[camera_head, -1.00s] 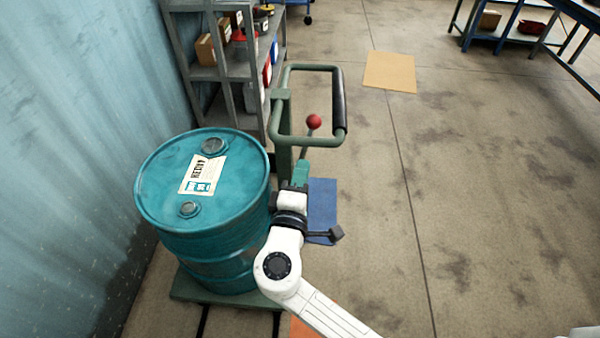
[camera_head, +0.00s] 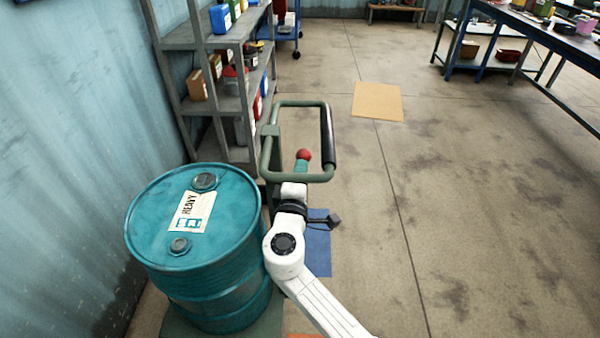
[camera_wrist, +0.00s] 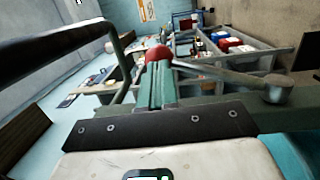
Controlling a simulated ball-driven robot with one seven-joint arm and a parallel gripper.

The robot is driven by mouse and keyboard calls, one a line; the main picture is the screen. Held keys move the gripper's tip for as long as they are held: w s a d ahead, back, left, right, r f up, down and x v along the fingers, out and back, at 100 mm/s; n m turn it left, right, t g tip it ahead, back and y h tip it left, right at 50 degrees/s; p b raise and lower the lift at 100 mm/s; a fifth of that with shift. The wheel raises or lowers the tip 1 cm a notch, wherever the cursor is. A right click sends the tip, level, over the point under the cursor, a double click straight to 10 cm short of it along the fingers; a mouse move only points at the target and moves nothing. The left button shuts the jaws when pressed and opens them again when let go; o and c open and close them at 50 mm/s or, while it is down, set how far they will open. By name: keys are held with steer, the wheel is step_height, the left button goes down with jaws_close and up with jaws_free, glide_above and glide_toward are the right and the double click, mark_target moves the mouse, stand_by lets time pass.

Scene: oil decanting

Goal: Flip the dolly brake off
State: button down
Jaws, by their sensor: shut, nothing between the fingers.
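The dolly's brake lever ends in a red ball knob (camera_head: 304,155), seen inside the green handle loop (camera_head: 270,150) in the head view. In the wrist view the knob (camera_wrist: 157,53) sits at the end of a grey lever (camera_wrist: 225,75) running right to a round pivot (camera_wrist: 276,89). My gripper (camera_head: 301,167) is shut and empty, its green fingers right at the knob. In the wrist view the fingers (camera_wrist: 155,82) overlap the knob's lower part; I cannot tell whether they touch it. In the head view the lever shaft is hidden behind my gripper.
A teal drum (camera_head: 225,215) labelled HEAVY stands on the dolly (camera_head: 185,328), left of my arm. The handle's black grip (camera_head: 328,137) is close on the right. Metal shelves (camera_head: 185,45) stand behind. Open floor (camera_head: 470,220) lies to the right.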

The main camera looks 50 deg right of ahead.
steer(key=w+d+p, duration=0.1)
steer(key=w+d+y+p, duration=0.1)
steer(key=shift+d+f+g+p, duration=0.15)
steer(key=shift+d+g+p, duration=0.15)
steer(key=shift+d+g, duration=0.1)
steer(key=shift+a, duration=0.1)
stand_by(0.4)
